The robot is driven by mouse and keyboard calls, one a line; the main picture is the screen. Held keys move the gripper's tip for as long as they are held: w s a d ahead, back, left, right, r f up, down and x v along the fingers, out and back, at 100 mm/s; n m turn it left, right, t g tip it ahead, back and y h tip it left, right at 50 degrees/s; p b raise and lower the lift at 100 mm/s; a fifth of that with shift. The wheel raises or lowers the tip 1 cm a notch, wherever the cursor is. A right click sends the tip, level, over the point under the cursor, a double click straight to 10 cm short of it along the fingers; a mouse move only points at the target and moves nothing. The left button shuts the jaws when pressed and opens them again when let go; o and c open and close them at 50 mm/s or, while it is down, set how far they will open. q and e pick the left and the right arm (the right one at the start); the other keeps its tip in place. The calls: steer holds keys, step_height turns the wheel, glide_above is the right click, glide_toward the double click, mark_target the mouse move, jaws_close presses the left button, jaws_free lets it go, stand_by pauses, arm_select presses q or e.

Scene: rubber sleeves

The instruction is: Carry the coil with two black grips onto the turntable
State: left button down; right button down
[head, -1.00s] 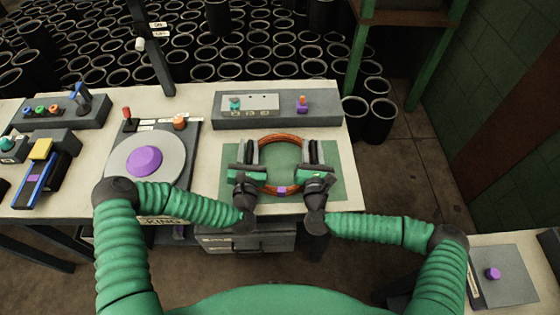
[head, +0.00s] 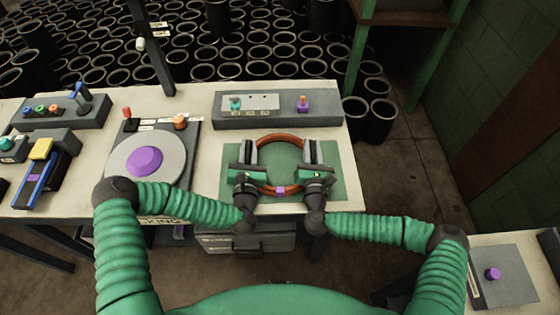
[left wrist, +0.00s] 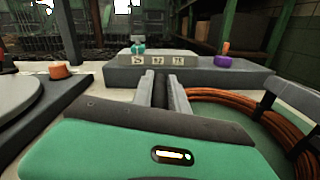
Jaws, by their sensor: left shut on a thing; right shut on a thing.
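The orange-brown coil (head: 281,138) lies over the green mat (head: 338,185), with a purple tag (head: 281,190) at its near side. It also shows at the right of the left wrist view (left wrist: 235,97). My left gripper (head: 250,154) is shut at the coil's left side, and my right gripper (head: 313,154) is shut at its right side. The jaws largely hide the two black grips. I cannot tell whether the coil touches the mat. The turntable (head: 118,162), a grey disc with a purple hub (head: 145,160), stands to the left, empty of the coil.
A grey panel box (head: 275,120) stands behind the mat. An orange knob (head: 180,122) and a red post (head: 127,112) stand behind the turntable. A dark post (head: 152,62) rises at the table's back. Bare table lies between turntable and mat.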

arm_select(q)
steer(key=shift+w+a+r, duration=0.1)
arm_select(e)
steer(key=shift+r, duration=0.15)
stand_by(0.4)
